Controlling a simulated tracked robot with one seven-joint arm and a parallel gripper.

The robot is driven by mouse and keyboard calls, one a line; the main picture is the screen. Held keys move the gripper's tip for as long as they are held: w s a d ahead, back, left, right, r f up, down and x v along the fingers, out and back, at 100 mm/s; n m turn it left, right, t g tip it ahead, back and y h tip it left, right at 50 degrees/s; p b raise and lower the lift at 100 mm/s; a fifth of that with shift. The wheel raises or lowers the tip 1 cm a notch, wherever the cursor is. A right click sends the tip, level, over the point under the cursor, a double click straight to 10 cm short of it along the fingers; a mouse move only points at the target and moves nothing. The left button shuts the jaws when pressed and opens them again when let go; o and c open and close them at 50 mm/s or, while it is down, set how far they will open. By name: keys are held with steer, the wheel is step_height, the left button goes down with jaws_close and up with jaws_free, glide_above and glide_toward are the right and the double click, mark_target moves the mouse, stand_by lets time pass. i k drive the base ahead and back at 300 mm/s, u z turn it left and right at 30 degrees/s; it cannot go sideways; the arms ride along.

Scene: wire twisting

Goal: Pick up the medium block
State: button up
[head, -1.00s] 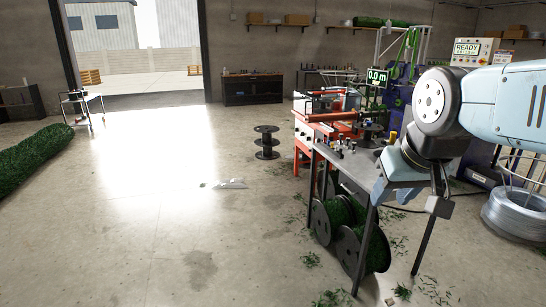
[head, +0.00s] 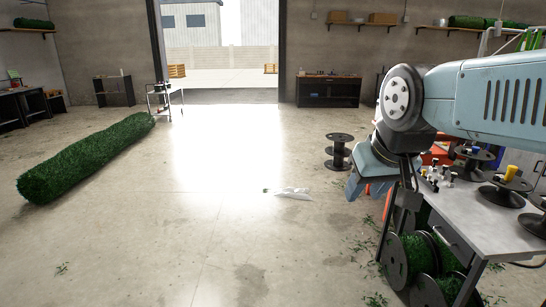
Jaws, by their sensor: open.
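I cannot make out which thing is the medium block. Several small dark, white and reddish pieces (head: 432,178) stand at the left end of the grey work table (head: 487,215) at right, too small to tell apart. A yellow piece (head: 511,172) stands farther right, at a black spool on the table. My gripper (head: 365,182) hangs below the pale blue arm at the table's left side, apart from the small pieces in the picture. It is open, with nothing seen in it. My wrist and arm hide part of the table's far side.
Green-wound spools (head: 410,258) sit under the table. An empty black spool (head: 339,151) stands on the floor beyond it. White scraps (head: 291,193) lie on the floor. A long green roll (head: 88,157) lies at left.

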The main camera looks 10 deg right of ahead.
mark_target(432, 168)
steer(key=u, duration=0.2)
steer(key=i, duration=2.15)
steer(key=z, duration=0.25)
steer(key=i, duration=1.05)
steer(key=z, duration=0.9)
steer(key=i, duration=0.85)
steer(key=z, duration=0.85)
steer(key=i, duration=0.6)
steer(key=z, duration=0.3)
steer(key=k, duration=0.9)
steer(key=z, duration=0.25)
steer(key=i, duration=0.25)
steer(key=u, duration=0.05)
